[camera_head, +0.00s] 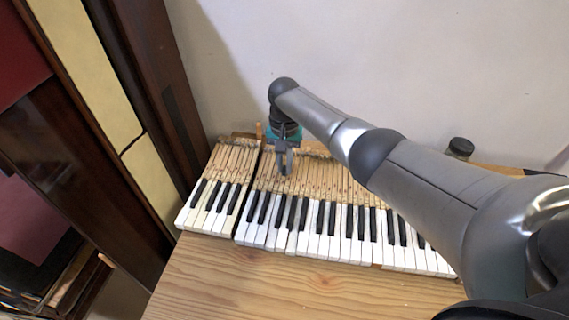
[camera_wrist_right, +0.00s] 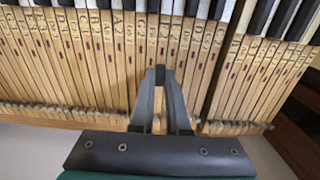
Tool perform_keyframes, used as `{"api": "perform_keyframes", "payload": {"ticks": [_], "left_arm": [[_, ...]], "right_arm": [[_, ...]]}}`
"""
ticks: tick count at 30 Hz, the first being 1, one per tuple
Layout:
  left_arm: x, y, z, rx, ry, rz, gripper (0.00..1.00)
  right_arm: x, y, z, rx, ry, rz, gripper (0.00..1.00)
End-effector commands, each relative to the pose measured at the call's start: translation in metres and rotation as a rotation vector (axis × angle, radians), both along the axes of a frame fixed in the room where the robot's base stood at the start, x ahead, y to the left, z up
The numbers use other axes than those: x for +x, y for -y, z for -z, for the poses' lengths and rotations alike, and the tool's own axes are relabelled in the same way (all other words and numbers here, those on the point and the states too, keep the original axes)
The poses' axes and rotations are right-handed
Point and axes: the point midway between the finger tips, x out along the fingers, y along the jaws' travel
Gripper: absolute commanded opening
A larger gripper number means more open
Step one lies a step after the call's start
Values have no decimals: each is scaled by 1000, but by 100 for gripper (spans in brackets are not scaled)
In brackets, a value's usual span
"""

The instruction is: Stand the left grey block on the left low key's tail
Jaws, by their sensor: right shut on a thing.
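My right gripper (camera_head: 284,168) points down over the bare wooden key tails (camera_head: 325,180), left of the keyboard's middle. In the right wrist view its grey fingers (camera_wrist_right: 160,76) come together over the tails, shut on a small dark grey piece at the tips, which looks like the grey block (camera_wrist_right: 160,72). The block blends with the fingers, so its lower end and any contact with a tail cannot be told. No other grey block can be made out. Which white key is the left low key is unclear. My left gripper is not in view.
A separate short group of keys (camera_head: 213,207) lies left of a dark gap. A dark jar (camera_head: 461,147) stands at the back right. Dark wooden panels (camera_head: 165,85) rise at the left and a pale wall closes the back. The wooden table front (camera_head: 270,285) is clear.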

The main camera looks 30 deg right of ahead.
Motion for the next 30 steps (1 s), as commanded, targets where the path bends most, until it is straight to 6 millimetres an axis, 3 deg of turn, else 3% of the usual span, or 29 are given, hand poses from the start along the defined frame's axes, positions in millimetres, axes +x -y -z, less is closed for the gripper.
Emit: {"api": "perform_keyframes", "payload": {"ticks": [21,22,23,30], "left_arm": [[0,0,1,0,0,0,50],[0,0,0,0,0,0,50],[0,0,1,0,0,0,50],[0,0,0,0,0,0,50]], "right_arm": [[0,0,7,0,0,0,0],[0,0,7,0,0,0,17],[0,0,7,0,0,0,20],[0,0,6,0,0,0,22]]}}
